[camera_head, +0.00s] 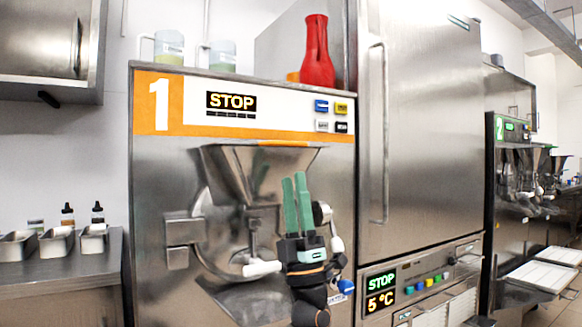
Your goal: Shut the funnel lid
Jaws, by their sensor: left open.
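The steel funnel (232,170) sits on the front of the batch freezer marked 1 (145,200), just below its orange and white panel. I see the funnel from the front and slightly below, so its mouth is hidden. I cannot make out the lid clearly; a thin orange strip (285,142) shows along the top edge of the funnel. My left gripper (294,178) has green fingers pointing up, a little apart, with nothing visible between them. It is in front of the funnel's lower right side. My right gripper is not in view.
A white handle (262,268) sticks out below the funnel, left of my gripper. A red bottle-like object (317,55) and two clear containers stand on top of the freezer. A tall steel cabinet (425,140) stands to the right. A counter with steel trays (57,243) is at left.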

